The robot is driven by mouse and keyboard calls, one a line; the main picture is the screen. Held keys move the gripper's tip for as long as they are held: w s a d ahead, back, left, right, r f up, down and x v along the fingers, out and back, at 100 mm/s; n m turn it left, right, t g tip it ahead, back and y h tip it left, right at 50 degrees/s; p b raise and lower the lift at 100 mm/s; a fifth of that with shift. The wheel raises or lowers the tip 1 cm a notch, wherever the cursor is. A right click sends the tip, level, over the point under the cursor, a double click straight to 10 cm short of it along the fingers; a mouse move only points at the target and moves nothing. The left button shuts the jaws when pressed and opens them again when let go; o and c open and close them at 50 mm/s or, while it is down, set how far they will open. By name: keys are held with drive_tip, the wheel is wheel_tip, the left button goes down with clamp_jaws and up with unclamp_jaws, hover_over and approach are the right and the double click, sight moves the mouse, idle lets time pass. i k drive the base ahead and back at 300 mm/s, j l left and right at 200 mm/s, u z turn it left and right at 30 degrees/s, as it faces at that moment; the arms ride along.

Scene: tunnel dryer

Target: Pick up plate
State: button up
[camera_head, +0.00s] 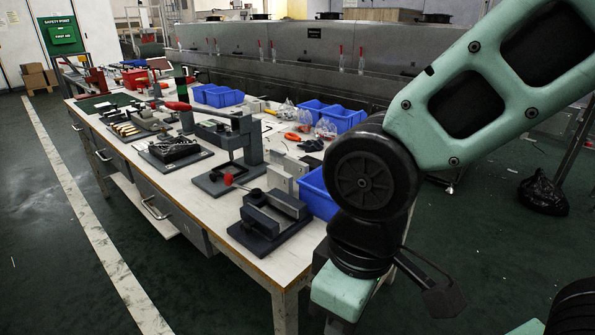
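I cannot tell for sure which thing is the plate. Several dark flat plates lie on the long workbench (190,190) as bases of small fixtures. The nearest is a dark base plate (246,240) with grey blocks on it, at the bench's near end. Another dark base plate (220,186) carries a grey press with a red knob. My arm comes in from the upper right and bends down beside the bench's near right corner. Its lower end shows at the bottom, but no gripper fingers can be made out.
Blue bins (318,193) stand along the bench's right side. Pliers with orange handles (297,137) lie near the middle. A long grey metal machine (290,60) runs behind. A black bag (543,193) sits on the floor at right. Green floor is clear left of the bench.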

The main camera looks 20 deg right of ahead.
sight(296, 167)
drive_tip(key=i+l+u, duration=0.1)
drive_tip(key=l, duration=0.25)
drive_tip(key=i+l+u, duration=0.1)
drive_tip(key=i+l, duration=0.3)
drive_tip(key=l, duration=0.3)
drive_tip(key=i+l+u, duration=0.15)
drive_tip(key=l, duration=0.2)
drive_tip(key=i+l+u, duration=0.1)
drive_tip(key=l, duration=0.3)
drive_tip(key=i+l+u, duration=0.15)
drive_tip(key=j, duration=0.15)
